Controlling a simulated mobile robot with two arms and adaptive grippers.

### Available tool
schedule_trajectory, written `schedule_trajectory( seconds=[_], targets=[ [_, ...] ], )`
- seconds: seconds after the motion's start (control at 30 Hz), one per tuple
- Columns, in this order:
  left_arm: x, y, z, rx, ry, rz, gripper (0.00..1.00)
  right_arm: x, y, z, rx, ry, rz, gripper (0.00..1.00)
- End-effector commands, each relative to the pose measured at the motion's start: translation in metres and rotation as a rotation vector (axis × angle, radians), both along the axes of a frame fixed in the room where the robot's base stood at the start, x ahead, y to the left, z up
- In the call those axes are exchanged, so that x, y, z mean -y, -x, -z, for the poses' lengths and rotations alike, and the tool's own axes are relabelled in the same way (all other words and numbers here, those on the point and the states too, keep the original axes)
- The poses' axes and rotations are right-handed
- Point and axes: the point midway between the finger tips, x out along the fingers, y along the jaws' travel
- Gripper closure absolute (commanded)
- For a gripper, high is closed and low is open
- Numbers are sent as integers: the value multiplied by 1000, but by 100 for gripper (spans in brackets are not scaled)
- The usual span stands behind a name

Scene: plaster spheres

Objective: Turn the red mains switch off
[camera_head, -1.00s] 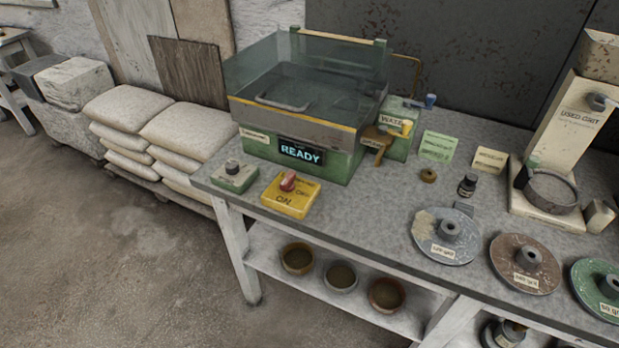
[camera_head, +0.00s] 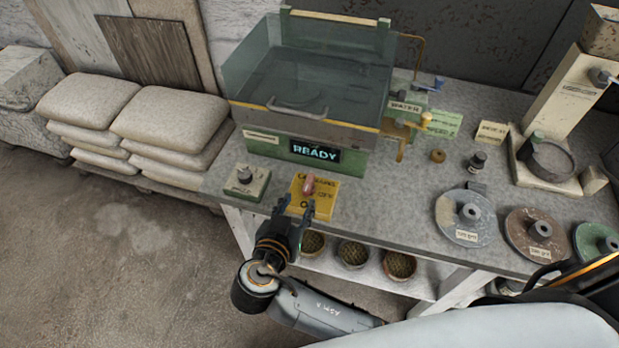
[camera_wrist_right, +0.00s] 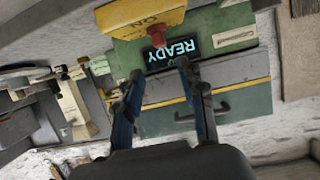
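The red mains switch (camera_head: 309,185) is a rotary knob on a yellow plate (camera_head: 328,200) at the table's front edge, below the READY display. In the right wrist view the red knob (camera_wrist_right: 156,36) sticks out from the yellow plate (camera_wrist_right: 131,15), which reads ON and appears upside down. My right gripper (camera_head: 296,206) is open and empty, its fingertips just in front of the plate's near edge, apart from the knob. In the right wrist view its two spread fingers (camera_wrist_right: 161,70) point toward the switch. My left gripper is not in view.
A green machine (camera_head: 270,148) with a clear hood stands behind the switch, its display (camera_head: 315,151) reading READY. A small green box (camera_head: 247,182) with a dark knob sits left of the plate. Round discs (camera_head: 466,217) lie to the right. Bowls (camera_head: 353,253) stand on the shelf below.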

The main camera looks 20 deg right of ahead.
Motion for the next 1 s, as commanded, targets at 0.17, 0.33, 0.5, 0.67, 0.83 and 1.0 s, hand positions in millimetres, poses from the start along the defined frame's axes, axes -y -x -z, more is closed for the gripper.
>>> schedule_trajectory(
  seconds=[0.17,0.33,0.5,0.67,0.83,1.0],
  targets=[
    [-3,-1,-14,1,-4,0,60,22,-32,12,-1,8,-1,60],
    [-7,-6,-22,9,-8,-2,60,39,-57,25,-1,7,-3,60],
    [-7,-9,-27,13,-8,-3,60,50,-74,36,-3,5,-2,60],
    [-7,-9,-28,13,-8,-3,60,54,-80,40,-3,1,-3,60],
    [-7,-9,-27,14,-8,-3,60,54,-81,41,-3,1,-3,60],
    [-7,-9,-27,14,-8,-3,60,54,-81,41,-3,1,-3,75]
  ],
)
